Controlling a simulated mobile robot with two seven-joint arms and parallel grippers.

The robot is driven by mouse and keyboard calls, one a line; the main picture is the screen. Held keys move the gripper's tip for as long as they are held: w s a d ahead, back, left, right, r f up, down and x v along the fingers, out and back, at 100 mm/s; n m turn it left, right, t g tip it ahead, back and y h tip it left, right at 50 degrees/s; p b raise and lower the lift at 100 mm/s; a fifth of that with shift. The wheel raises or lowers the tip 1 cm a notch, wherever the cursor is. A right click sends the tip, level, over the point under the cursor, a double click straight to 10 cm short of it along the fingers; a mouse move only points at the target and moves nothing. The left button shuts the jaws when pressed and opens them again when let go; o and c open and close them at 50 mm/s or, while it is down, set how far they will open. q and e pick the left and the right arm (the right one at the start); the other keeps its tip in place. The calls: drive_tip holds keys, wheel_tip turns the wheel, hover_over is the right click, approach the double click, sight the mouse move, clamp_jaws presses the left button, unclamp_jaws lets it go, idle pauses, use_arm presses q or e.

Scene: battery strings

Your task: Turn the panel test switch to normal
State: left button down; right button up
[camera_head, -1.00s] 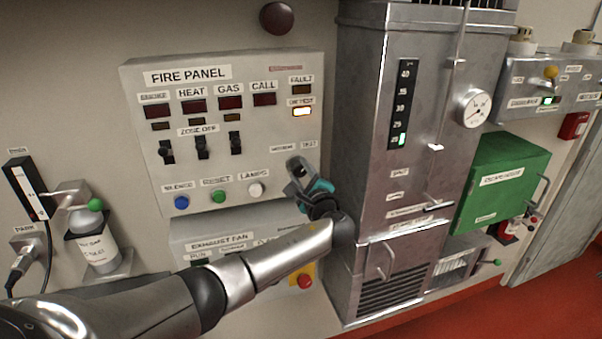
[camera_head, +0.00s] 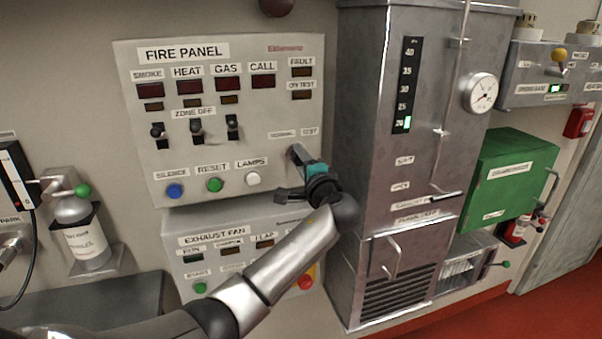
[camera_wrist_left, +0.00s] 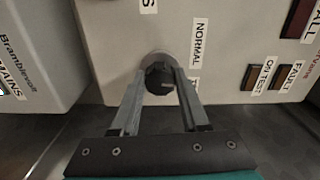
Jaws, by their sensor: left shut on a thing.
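The fire panel (camera_head: 262,135) is a pale box with lamps, toggles and buttons. Its test switch is a dark round knob (camera_wrist_left: 159,77), seen in the wrist view below the NORMAL label (camera_wrist_left: 199,42); the TEST label is mostly hidden by a finger. My left gripper (camera_head: 297,153) is at the panel's lower right, with its fingers shut on the knob from both sides, as the wrist view (camera_wrist_left: 160,84) shows. In the head view the gripper hides the knob. The ON TEST lamp (camera_head: 301,95) is dark.
Silence, reset and lamps buttons (camera_head: 214,184) sit left of the gripper. The exhaust fan panel (camera_head: 190,224) is below, partly behind my arm. A tall metal cabinet (camera_head: 365,130) stands close on the right. A bottle (camera_head: 85,235) hangs at the left.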

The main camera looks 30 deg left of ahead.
use_arm(q)
drive_tip(key=n+b, duration=0.6)
drive_tip(key=shift+f+b, duration=0.35)
drive_tip(key=shift+b, duration=0.05)
drive_tip(key=shift+r+n+b, duration=0.2)
drive_tip(key=shift+n+b, duration=1.65)
drive_tip(key=shift+n, duration=0.35)
drive_tip(key=shift+r, duration=0.1)
drive_tip(key=shift+c, duration=2.1)
unclamp_jaws()
drive_tip(key=shift+d, duration=0.15)
drive_tip(key=v, duration=1.5)
drive_tip(key=shift+b, duration=0.35)
